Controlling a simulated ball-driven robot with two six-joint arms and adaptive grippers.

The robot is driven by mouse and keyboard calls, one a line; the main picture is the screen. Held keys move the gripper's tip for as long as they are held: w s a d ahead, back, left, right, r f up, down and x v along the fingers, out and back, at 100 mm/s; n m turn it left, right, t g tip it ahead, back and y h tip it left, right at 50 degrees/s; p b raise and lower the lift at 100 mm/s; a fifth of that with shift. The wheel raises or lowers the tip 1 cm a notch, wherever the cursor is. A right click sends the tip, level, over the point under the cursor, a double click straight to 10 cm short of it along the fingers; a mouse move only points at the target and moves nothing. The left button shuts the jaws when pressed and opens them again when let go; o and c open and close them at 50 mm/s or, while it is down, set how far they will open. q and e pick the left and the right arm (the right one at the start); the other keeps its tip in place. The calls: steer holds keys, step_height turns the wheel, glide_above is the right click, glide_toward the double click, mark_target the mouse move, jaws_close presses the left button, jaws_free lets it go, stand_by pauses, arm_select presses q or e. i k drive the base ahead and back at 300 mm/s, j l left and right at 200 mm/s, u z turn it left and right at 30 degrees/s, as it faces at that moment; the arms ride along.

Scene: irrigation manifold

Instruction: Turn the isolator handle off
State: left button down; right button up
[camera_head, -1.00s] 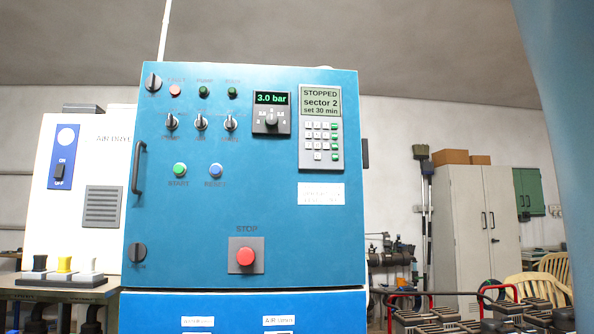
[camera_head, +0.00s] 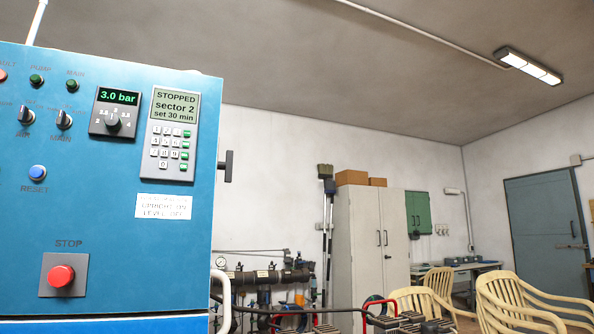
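The blue control cabinet (camera_head: 120,255) fills the left of the head view and is cut off by the left edge. A dark handle-like part (camera_head: 227,166) sticks out from its right side, seen edge-on; it looks like the isolator handle, but its on or off position cannot be read. The display (camera_head: 175,105) reads STOPPED, sector 2, set 30 min. Neither of my grippers is in view.
A red STOP button (camera_head: 61,276) is low on the cabinet front. Pipework with a gauge (camera_head: 262,275) stands at the back wall. A pale locker (camera_head: 368,250), cream chairs (camera_head: 520,300) and a grey-blue door (camera_head: 548,235) lie to the right.

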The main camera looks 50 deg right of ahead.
mark_target(228, 166)
steer(key=k+l, duration=0.15)
steer(key=l, duration=0.3)
steer(key=k+l+z, duration=0.15)
steer(key=l, duration=0.3)
steer(key=k+l, duration=0.1)
steer(key=l, duration=0.35)
steer(key=k+l+z, duration=0.15)
steer(key=l, duration=0.3)
steer(key=i+j+u, duration=0.15)
steer(key=i, duration=0.25)
steer(key=i+j+u, duration=0.15)
steer(key=i, duration=0.3)
steer(key=k+l, duration=0.05)
